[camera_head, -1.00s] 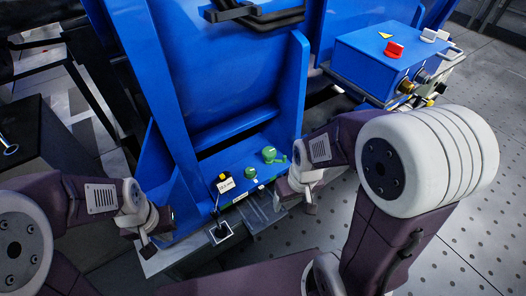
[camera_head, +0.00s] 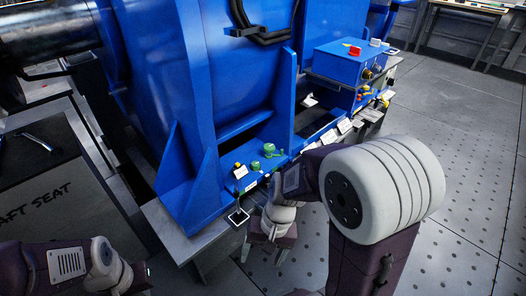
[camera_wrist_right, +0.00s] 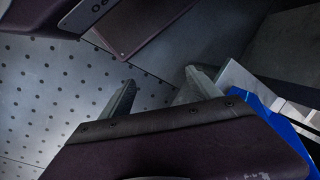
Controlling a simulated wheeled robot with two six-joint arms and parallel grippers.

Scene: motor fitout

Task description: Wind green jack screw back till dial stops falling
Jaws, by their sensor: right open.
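Two small green parts sit on the blue motor foot in the head view: a lower green knob (camera_head: 255,166) and a larger green screw-like part (camera_head: 271,150). I cannot tell for sure which is the jack screw. A small dial unit with a white label (camera_head: 240,172) stands left of them; its reading is too small to make out. My right gripper (camera_head: 271,238) is in front of the foot, apart from the green parts. The right wrist view shows its two fingers (camera_wrist_right: 160,94) apart with nothing between them. My left gripper (camera_head: 146,272) is low at left, far from the green parts, its jaws unclear.
The blue motor (camera_head: 235,60) fills the middle. A blue box with a red button (camera_head: 352,50) is behind at right, with small labelled items along the ledge. Perforated floor (camera_head: 450,130) is open at right.

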